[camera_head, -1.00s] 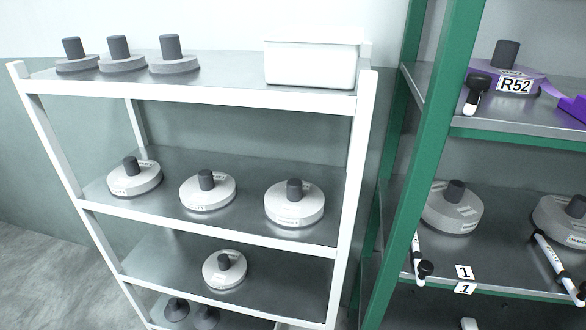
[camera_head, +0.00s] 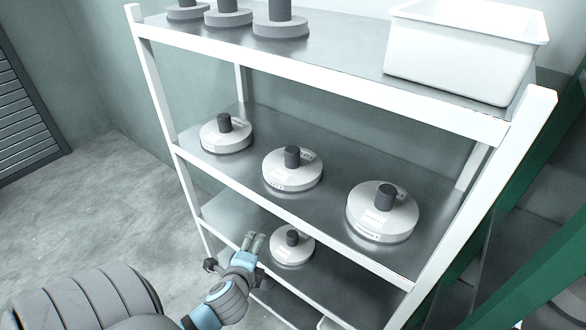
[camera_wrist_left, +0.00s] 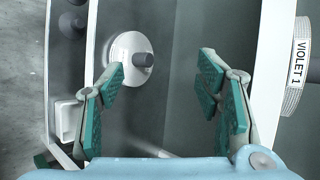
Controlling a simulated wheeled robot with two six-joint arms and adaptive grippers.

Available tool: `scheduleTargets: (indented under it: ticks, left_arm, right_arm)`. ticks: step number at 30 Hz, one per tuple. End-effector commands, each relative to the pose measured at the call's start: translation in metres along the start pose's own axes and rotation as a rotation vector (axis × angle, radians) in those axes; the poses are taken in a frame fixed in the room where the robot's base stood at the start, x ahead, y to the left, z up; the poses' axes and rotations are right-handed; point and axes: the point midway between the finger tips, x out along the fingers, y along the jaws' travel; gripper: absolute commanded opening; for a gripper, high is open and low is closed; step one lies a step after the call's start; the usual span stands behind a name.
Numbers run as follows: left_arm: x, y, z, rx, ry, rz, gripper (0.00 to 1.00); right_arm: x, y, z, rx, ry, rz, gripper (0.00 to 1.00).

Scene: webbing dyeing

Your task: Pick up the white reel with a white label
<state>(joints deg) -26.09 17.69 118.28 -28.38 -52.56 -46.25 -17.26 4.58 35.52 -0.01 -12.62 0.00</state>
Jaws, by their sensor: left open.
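A white reel (camera_head: 292,246) with a dark grey knob sits on the lower shelf of the white rack; no label on it is readable in the head view. My left gripper (camera_head: 253,241) is beside it, to its left, at the shelf's front edge. In the left wrist view the jaws (camera_wrist_left: 162,72) are spread and empty, with a white reel (camera_wrist_left: 130,55) beyond them, nearer the left finger. Three more white reels, left (camera_head: 226,134), middle (camera_head: 292,170) and right (camera_head: 381,213), stand on the shelf above with pale labels. My right gripper is out of view.
The white rack's shelf edge (camera_head: 240,180) runs just above my left gripper. A reel labelled VIOLET 1 (camera_wrist_left: 297,70) is at the wrist view's right edge. A white bin (camera_head: 460,52) and grey spools (camera_head: 229,16) stand on top. A green rack (camera_head: 545,255) is at right.

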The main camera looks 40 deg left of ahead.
Motion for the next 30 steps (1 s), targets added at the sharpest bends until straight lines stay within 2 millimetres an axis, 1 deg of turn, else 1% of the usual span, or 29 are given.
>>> scheduleTargets:
  ticks: [1, 2, 3, 5, 6, 9, 12, 14, 21, 24, 29, 30]
  left_arm:
    - [-0.014, -0.038, 0.006, 0.1, -0.017, -0.093, 0.59]
    - [-0.019, -0.061, 0.01, 0.212, -0.037, -0.163, 0.59]
    - [-0.022, -0.088, 0.014, 0.395, -0.069, -0.258, 0.59]
    - [-0.022, -0.117, 0.013, 0.655, -0.121, -0.377, 0.59]
    - [-0.022, -0.133, 0.011, 0.815, -0.156, -0.444, 0.59]
    - [-0.024, -0.159, 0.003, 1.148, -0.24, -0.571, 0.59]
    - [-0.022, -0.173, -0.004, 1.343, -0.296, -0.638, 0.59]
    - [-0.016, -0.18, -0.007, 1.38, -0.308, -0.651, 0.59]
    - [0.027, -0.212, -0.015, 1.376, -0.308, -0.648, 0.59]
    - [0.04, -0.221, -0.018, 1.376, -0.306, -0.647, 0.59]
    - [0.052, -0.23, -0.02, 1.374, -0.305, -0.646, 0.59]
    - [0.057, -0.235, -0.021, 1.375, -0.306, -0.648, 0.59]
  right_arm:
    - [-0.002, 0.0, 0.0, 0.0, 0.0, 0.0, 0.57]
    - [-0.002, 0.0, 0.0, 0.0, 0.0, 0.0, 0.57]
    - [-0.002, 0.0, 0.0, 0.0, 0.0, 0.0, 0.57]
    - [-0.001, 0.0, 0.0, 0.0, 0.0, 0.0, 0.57]
    - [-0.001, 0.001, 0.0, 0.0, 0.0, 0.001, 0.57]
    - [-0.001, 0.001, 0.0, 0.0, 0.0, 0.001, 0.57]
    - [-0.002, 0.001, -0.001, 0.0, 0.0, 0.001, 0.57]
    - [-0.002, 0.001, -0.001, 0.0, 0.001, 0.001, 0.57]
    - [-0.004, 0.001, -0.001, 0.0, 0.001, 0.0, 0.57]
    - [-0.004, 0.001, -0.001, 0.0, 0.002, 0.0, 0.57]
    - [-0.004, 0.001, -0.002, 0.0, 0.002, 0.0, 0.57]
    - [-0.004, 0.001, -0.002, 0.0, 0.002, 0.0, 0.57]
